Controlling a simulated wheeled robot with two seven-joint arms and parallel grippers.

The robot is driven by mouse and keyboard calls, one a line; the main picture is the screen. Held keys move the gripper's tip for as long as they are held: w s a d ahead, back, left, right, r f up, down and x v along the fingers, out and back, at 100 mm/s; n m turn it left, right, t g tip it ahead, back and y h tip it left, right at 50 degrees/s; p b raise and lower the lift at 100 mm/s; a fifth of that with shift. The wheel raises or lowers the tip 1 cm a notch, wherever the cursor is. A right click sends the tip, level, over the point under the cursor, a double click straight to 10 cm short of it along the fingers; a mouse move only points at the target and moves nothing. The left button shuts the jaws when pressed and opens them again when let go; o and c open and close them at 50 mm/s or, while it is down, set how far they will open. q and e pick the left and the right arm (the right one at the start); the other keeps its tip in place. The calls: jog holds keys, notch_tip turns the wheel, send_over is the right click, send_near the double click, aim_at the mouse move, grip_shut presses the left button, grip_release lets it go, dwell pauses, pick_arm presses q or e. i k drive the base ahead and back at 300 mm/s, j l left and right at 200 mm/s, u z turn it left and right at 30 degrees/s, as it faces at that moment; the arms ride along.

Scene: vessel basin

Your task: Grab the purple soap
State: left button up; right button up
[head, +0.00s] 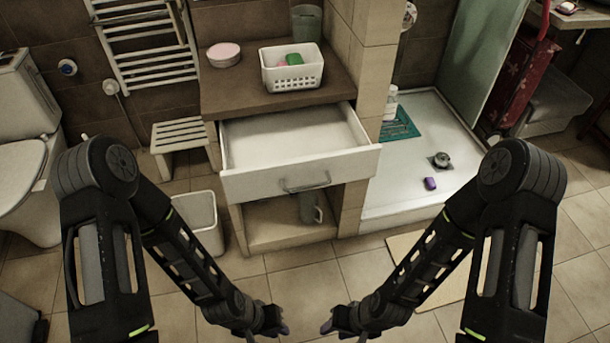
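The purple soap (430,184) is a small purple block lying on the white shower tray (400,205), right of the drawer cabinet and near the tray's front.
An open, empty drawer (300,174) juts from the cabinet. A white basket (291,84) with pink and green items stands on top. A drain (440,160) and teal mat (399,125) are in the shower. A beige mat (405,247) lies before it. A bin (199,215) stands left.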

aim_at(430, 181)
jog(key=i+l+z, duration=0.3)
jog(key=l, duration=0.2)
jog(key=i+l+z, duration=0.25)
jog(key=l+z, duration=0.2)
jog(key=i+l+z, duration=0.3)
jog(key=z, duration=0.15)
jog(key=i+l+z, duration=0.2)
jog(key=i+z, duration=0.25)
jog(key=i+l+z, duration=0.1)
jog(key=i+z, duration=0.15)
jog(key=z, duration=0.2)
jog(key=i+l, duration=0.1)
jog(key=i, duration=1.2)
jog(key=i+u, duration=0.35)
jog(key=i+l+u, duration=0.1)
jog(key=u, duration=0.2)
jog(key=i+l+u, duration=0.15)
jog(key=i+u, duration=0.4)
jog(key=u, duration=0.25)
jog(key=i+u, duration=0.2)
jog(key=u, duration=0.2)
jog(key=i+u, duration=0.2)
jog(key=u, duration=0.25)
jog(key=i+l+u, duration=0.2)
jog(key=u, duration=0.25)
